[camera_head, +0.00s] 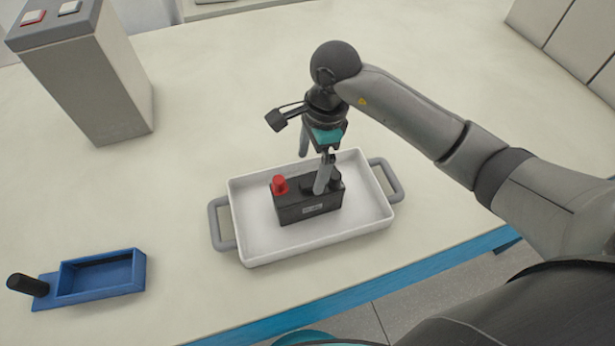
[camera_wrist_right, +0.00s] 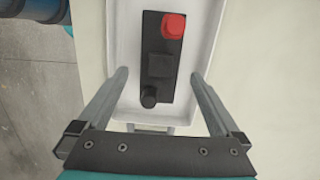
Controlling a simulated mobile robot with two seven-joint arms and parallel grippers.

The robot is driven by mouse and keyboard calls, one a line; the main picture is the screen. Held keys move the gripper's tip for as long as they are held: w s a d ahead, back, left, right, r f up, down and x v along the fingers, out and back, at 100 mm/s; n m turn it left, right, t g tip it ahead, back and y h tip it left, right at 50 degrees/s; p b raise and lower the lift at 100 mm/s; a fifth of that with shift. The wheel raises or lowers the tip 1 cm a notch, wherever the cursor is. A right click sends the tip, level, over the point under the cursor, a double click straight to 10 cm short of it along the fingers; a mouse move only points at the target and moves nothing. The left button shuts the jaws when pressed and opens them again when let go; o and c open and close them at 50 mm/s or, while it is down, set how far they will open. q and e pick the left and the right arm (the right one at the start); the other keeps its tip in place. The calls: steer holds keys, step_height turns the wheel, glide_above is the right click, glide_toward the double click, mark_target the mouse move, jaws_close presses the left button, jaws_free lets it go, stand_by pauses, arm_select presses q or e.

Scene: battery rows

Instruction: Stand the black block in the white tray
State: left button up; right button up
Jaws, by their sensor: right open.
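The black block (camera_head: 308,205) stands inside the white tray (camera_head: 262,255), with a red cap on its left end and a black knob on its right end. In the right wrist view the block (camera_wrist_right: 155,68) lies between the fingers, and the tray (camera_wrist_right: 205,35) is around it. My right gripper (camera_head: 312,172) is above the block, with one finger in front of it in the head view. In the wrist view my right gripper (camera_wrist_right: 160,75) has its fingers wide apart, with gaps on both sides of the block. My left gripper is not in view.
The tray has grey handles at both ends. A blue open box (camera_head: 100,276) with a black knob is at the front left. A tall grey box (camera_head: 90,80) with red and white buttons stands at the back left. The table's blue front edge (camera_head: 330,300) is close to the tray.

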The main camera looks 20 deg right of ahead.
steer(key=shift+d+r, duration=0.15)
steer(key=shift+r, duration=0.75)
steer(key=shift+d+r, duration=0.1)
steer(key=shift+r, duration=0.75)
